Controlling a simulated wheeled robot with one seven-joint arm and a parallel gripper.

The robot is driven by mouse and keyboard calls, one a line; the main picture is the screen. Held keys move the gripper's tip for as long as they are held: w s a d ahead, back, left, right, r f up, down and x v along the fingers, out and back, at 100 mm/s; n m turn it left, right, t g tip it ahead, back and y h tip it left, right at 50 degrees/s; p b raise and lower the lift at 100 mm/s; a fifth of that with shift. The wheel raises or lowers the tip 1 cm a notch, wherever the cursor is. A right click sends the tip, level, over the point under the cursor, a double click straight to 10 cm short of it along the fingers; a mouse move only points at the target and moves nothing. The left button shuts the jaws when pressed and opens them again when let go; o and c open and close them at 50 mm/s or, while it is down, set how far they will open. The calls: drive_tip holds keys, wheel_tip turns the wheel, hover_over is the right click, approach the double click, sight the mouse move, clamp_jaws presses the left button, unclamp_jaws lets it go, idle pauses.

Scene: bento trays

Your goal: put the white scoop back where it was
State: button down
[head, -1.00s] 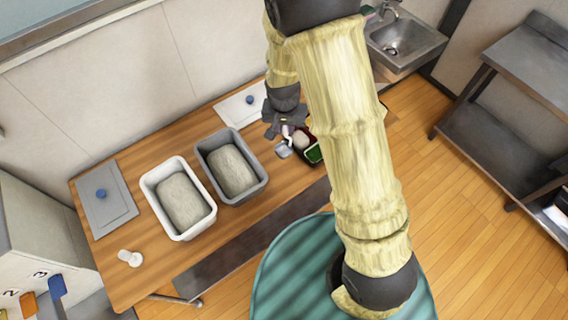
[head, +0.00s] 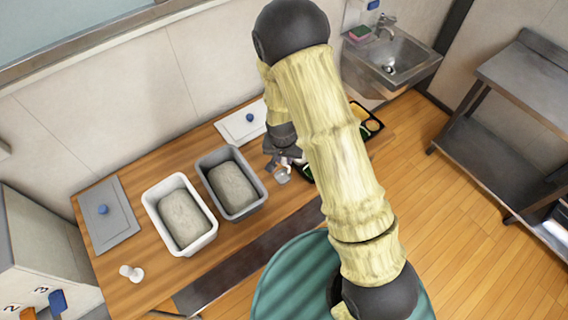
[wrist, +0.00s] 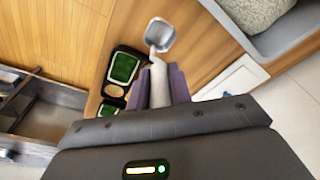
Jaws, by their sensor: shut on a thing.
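The white scoop has a white handle (wrist: 158,82) and a pale grey square bowl (wrist: 160,35). My gripper (wrist: 160,88) is shut on the handle, its purple fingers on either side, and the bowl sticks out beyond them. In the head view my gripper (head: 284,156) holds the scoop (head: 282,175) just right of the grey tub (head: 241,213). The scoop appears to be above the table; its exact height is unclear. A white tub (head: 190,248) stands left of the grey one, and both hold a pale grey mass. A small white object (head: 131,273) stands at the table's front left.
A grey lid (head: 107,232) lies at the left, and a white lid (head: 236,128) lies behind the grey tub. Black bento trays (wrist: 112,100) with green contents lie close to my gripper, partly hidden by my arm in the head view. The table front (head: 150,293) has bare wood.

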sight(284, 164)
drive_tip(key=shift+f, duration=0.1)
drive_tip(key=shift+f+p, duration=0.8)
drive_tip(key=shift+f, duration=1.15)
drive_tip(key=shift+f, duration=0.2)
drive_tip(key=c, duration=1.3)
unclamp_jaws()
drive_tip(key=shift+o, duration=0.2)
drive_tip(key=shift+r, duration=0.15)
wheel_tip(284, 164, up, 12)
drive_tip(key=s+b, duration=0.2)
drive_tip(key=b, duration=0.2)
drive_tip(key=shift+a, duration=0.2)
